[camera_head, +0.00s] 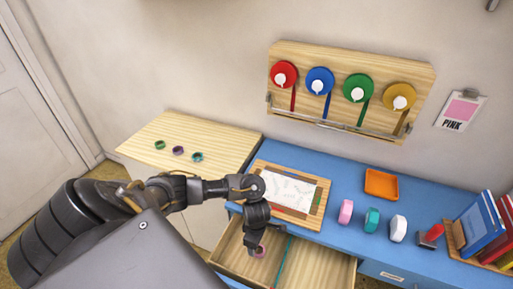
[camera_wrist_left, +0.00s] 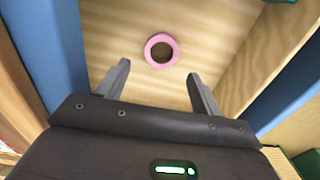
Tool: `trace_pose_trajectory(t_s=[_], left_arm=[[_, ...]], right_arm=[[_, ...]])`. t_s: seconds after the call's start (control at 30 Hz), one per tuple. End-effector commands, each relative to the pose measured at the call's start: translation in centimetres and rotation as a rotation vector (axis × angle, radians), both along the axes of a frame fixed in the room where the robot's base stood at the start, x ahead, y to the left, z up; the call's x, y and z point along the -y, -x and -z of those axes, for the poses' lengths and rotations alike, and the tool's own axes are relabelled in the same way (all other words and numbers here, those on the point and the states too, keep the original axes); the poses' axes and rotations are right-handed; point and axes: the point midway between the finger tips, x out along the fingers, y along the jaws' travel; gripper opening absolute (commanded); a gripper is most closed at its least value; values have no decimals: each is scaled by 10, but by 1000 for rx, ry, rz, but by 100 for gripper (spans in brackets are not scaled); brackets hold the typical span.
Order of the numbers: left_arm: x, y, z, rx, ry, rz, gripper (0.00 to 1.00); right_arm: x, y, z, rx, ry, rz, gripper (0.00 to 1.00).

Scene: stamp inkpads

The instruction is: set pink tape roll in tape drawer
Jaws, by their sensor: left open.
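The pink tape roll (camera_wrist_left: 161,37) lies flat on the wooden floor of the open drawer (camera_head: 322,270), in the left compartment beside a thin teal divider (camera_head: 281,262). In the head view the roll (camera_head: 261,252) is partly hidden by my gripper. My left gripper (camera_head: 257,246) points down into the drawer just above the roll. In the left wrist view its two fingers (camera_wrist_left: 159,70) are spread apart with nothing between them, and the roll sits just beyond the fingertips. My right gripper is not in view.
A blue desk holds a wooden-framed sheet (camera_head: 290,189), an orange tray (camera_head: 381,184), small pink, teal and white items (camera_head: 397,228), a red-handled stamp (camera_head: 431,235) and books (camera_head: 478,228). Several small rings (camera_head: 178,151) lie on the wooden side top. A wall card (camera_head: 461,109) reads PINK.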

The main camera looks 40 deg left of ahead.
Motion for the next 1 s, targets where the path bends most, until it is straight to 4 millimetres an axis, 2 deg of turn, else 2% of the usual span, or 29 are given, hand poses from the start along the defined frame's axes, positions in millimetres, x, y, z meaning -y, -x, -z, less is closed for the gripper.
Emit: trace_pose_trajectory(t_s=[0.03, 0.1, 0.33, 0.5, 1.0], left_arm=[[-1, -2, -16, 5, -2, 4, 66], [-1, -2, -34, 5, -3, 4, 66], [-1, -1, -66, 3, -3, 1, 66], [-1, 0, -74, 0, -1, -1, 66], [-1, 0, -74, -2, -2, -1, 66]], right_arm=[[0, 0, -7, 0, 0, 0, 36], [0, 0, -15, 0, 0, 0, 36], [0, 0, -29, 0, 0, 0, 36], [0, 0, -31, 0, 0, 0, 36], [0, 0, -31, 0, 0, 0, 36]])
